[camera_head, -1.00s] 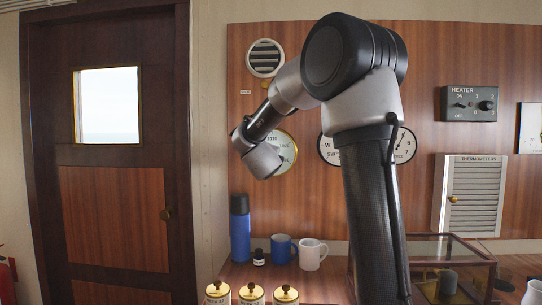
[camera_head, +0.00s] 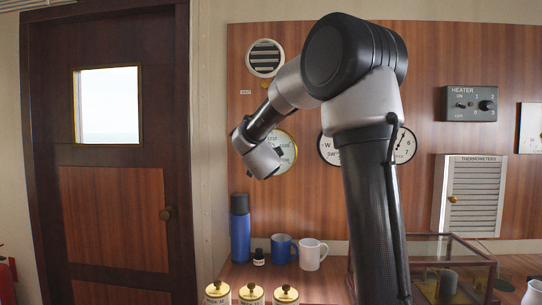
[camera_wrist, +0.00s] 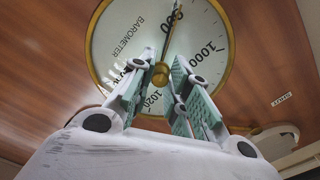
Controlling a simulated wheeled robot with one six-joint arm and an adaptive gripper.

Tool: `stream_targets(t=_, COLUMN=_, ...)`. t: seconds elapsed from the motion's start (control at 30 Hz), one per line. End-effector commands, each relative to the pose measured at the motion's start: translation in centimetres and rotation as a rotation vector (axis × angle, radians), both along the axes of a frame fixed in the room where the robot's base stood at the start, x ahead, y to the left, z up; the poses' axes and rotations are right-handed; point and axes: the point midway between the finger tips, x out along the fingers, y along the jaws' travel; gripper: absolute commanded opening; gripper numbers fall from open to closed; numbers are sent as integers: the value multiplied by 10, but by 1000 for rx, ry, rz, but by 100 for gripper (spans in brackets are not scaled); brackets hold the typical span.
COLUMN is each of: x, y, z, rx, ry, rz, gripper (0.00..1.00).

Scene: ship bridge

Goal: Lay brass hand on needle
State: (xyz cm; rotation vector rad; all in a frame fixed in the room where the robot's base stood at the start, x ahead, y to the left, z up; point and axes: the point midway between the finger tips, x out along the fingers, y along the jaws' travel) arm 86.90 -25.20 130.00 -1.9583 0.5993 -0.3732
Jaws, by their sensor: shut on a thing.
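The round brass-rimmed barometer (camera_wrist: 122,50) fills the upper middle of the wrist view, its white dial facing me. A small brass knob (camera_wrist: 160,74) sits at the dial's centre. I cannot clearly tell the brass hand apart from the needle. My gripper (camera_wrist: 162,75) has its green-padded fingers on both sides of the knob and is shut on it. In the head view the barometer (camera_head: 287,146) is partly hidden behind my wrist, and my fingers are out of sight.
A clock (camera_head: 403,146) and another dial (camera_head: 329,149) hang to the right on the wood panel, partly behind my arm. Below stand a blue flask (camera_head: 240,230), a blue mug (camera_head: 283,249), a white mug (camera_head: 312,254) and a glass case (camera_head: 450,250).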

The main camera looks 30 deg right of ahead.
Motion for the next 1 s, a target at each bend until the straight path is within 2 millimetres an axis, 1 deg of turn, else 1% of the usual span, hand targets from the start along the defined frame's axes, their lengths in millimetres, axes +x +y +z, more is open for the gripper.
stream_targets(t=0.3, x=0, y=-1, z=-1, rx=-52, ry=39, rz=-1, gripper=0)
stream_targets(t=0.67, x=0, y=-1, z=-1, rx=-55, ry=40, rz=-1, gripper=0)
stream_targets(t=0.7, x=0, y=-1, z=-1, rx=-55, ry=40, rz=-1, gripper=19)
stream_targets(t=0.77, x=0, y=-1, z=-1, rx=-55, ry=40, rz=-1, gripper=30)
stream_targets(t=0.8, x=0, y=0, z=-1, rx=-55, ry=40, rz=-1, gripper=38)
stream_targets(t=0.83, x=0, y=0, z=-1, rx=-55, ry=40, rz=-1, gripper=42)
stream_targets(t=1.0, x=0, y=0, z=-1, rx=-55, ry=38, rz=0, gripper=42)
